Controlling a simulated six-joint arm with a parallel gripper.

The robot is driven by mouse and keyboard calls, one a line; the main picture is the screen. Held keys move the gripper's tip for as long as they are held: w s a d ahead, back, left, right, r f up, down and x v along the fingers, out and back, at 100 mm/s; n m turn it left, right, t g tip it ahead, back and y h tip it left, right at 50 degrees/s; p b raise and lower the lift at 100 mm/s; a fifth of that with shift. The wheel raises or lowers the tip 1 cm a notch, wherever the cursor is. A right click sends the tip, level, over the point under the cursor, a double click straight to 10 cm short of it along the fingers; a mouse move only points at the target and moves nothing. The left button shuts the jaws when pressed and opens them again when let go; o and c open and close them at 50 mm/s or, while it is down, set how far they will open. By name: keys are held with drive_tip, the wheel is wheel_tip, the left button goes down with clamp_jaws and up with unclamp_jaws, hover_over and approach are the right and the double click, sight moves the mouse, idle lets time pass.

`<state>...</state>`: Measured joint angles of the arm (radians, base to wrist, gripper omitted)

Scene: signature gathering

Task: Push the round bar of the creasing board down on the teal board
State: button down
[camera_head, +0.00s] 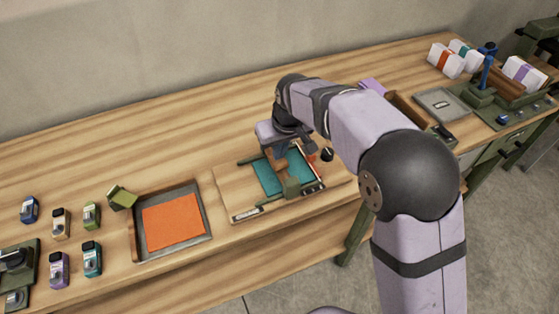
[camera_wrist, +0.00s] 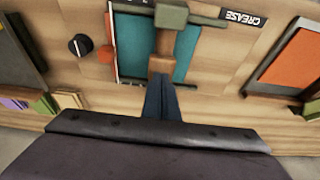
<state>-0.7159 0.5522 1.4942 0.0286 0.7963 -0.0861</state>
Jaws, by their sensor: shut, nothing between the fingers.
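The creasing board is a wooden base (camera_head: 232,187) with a teal board (camera_head: 266,179) lying on it. It also shows in the wrist view, with the teal board (camera_wrist: 131,34) beside a "CREASE" label (camera_wrist: 243,17). A brown rounded piece with a green block (camera_head: 291,187) stands over the teal board's middle; I take it to be part of the bar assembly. In the wrist view the green block (camera_wrist: 171,14) is beyond the brown part (camera_wrist: 162,64). My gripper (camera_head: 280,151) is shut and points down at the brown part. I cannot tell whether its tips touch it.
A tray with an orange sheet (camera_head: 172,222) lies left of the creasing board, with several small stampers (camera_head: 91,215) further left. A black knob (camera_head: 327,154) sits on the right. A grey tray (camera_head: 442,104) and white boxes (camera_head: 446,61) stand further right. Bare table lies behind the board.

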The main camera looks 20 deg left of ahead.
drive_tip(key=shift+f+b, duration=0.45)
drive_tip(key=shift+f, duration=0.4)
drive_tip(key=shift+s+d+f, duration=0.15)
drive_tip(key=shift+f, duration=0.05)
drive_tip(key=shift+r, duration=0.1)
idle(0.3)
drive_tip(key=shift+r+p, duration=2.95)
drive_tip(key=shift+r, duration=0.65)
